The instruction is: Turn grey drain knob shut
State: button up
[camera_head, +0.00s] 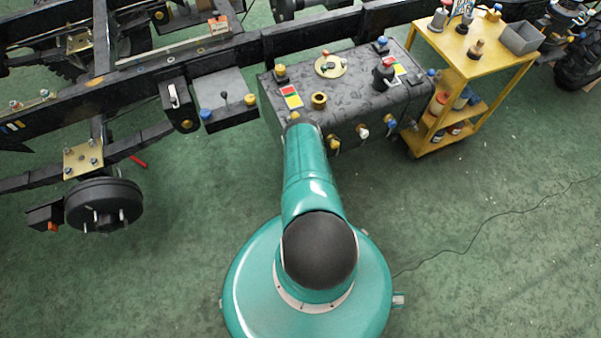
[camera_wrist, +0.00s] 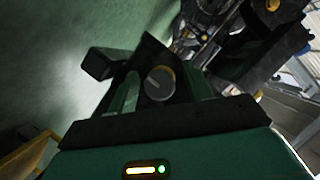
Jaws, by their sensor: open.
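The grey drain knob (camera_wrist: 158,83) shows in the wrist view, round, with a pale line across its face and some yellow behind its upper edge. My gripper (camera_wrist: 155,97) is open, with dark fingers on the left and right of the knob in this view. I cannot tell whether the fingers touch the knob or how far they reach around it. In the head view my teal arm reaches to the front of the black tank (camera_head: 350,100) and hides my gripper. I cannot surely pick out the grey knob there.
Several other fittings stand on the tank's front, among them a yellow one (camera_head: 334,143) and a pale one (camera_head: 362,130). A yellow trolley (camera_head: 462,68) with bottles stands right of the tank. The black frame (camera_head: 215,55) runs behind. The green floor in front is mostly clear, with a thin cable.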

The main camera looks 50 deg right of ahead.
jog(key=v, duration=1.3)
jog(key=shift+s, duration=0.4)
jog(key=shift+a+r, duration=0.15)
